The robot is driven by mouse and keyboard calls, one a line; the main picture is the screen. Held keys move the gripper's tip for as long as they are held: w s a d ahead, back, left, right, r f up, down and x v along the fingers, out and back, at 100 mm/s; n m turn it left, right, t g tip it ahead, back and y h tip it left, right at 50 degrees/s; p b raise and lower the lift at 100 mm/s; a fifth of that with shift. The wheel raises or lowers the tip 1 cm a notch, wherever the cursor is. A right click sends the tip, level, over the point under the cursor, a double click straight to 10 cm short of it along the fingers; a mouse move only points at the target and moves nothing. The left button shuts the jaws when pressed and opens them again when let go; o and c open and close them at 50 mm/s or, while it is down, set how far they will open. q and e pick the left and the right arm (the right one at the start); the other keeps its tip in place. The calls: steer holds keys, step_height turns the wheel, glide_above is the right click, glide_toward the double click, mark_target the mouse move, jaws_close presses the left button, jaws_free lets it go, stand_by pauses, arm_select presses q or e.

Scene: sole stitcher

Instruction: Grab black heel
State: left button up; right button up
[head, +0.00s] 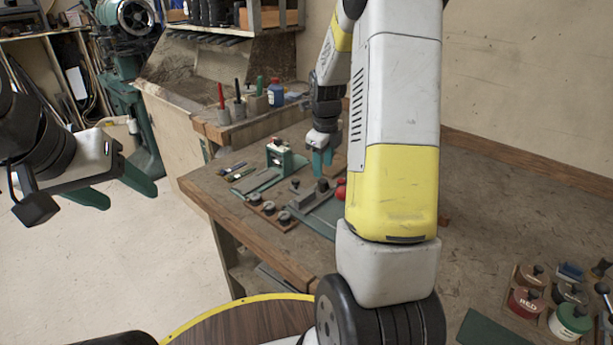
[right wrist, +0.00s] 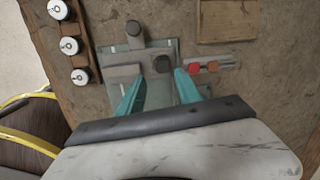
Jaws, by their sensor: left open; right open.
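A small dark round piece (right wrist: 162,63), which may be the black heel, lies on a grey-green plate (right wrist: 160,92) in the right wrist view. It also shows as a dark spot (head: 322,185) under the right fingers in the head view. My right gripper (right wrist: 160,77) is open, its two teal fingers on either side of the piece in the picture and apart from it. In the head view my right gripper (head: 322,162) points down over the bench. My left gripper (head: 115,192) is open and empty over the floor at the left.
A wooden strip with three round metal-topped pieces (right wrist: 69,46) lies beside the plate. A green device (head: 285,156) stands farther back on the bench (head: 500,190). Pots (head: 527,302) stand at the right.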

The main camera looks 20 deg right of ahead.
mark_target(323, 181)
steer(key=f, duration=0.2)
steer(key=w+f, duration=0.1)
steer(key=f, duration=0.4)
steer(key=shift+w+d, duration=0.2)
steer(key=shift+d, duration=0.1)
jaws_close()
